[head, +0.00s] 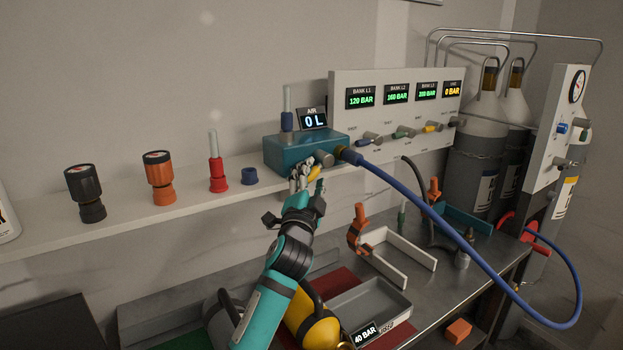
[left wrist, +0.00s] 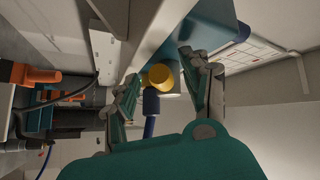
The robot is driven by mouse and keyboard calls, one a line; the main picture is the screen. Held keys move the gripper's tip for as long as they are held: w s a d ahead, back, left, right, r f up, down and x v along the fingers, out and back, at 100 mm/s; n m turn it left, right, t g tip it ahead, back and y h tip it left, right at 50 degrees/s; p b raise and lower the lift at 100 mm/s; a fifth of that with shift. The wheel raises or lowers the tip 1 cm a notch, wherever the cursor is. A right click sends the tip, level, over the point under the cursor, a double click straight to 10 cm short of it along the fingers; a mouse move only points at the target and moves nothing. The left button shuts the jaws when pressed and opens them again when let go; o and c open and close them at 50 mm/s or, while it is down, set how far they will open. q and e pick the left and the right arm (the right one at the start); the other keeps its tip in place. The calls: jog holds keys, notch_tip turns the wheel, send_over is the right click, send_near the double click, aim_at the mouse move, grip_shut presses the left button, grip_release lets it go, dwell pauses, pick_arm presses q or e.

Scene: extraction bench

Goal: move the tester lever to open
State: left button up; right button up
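The tester is a teal box (head: 300,150) on the white shelf, with a small display (head: 313,119) reading AIR 0 L. Its short yellow lever (head: 314,173) sticks out at the front below a grey round knob (head: 324,159). My left gripper (head: 305,180) is right at the lever and partly covers it. In the left wrist view the left gripper (left wrist: 160,88) is open, with the yellow lever end (left wrist: 160,77) between its fingers. Gaps show on both sides, so I see no grip. My right gripper is not in view.
A blue hose (head: 430,212) runs from the tester's right side across the bench. A white panel (head: 398,90) with bank displays stands behind. Regulators, one orange (head: 159,178), line the shelf to the left. A grey tray (head: 367,308) and yellow cylinder (head: 312,322) lie below.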

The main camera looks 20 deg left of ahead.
pick_arm(q)
jog(key=shift+r, duration=0.1)
jog(key=shift+s, duration=0.15)
jog(key=v, duration=1.1)
jog(key=shift+s+f, duration=0.2)
jog(key=shift+s, duration=0.15)
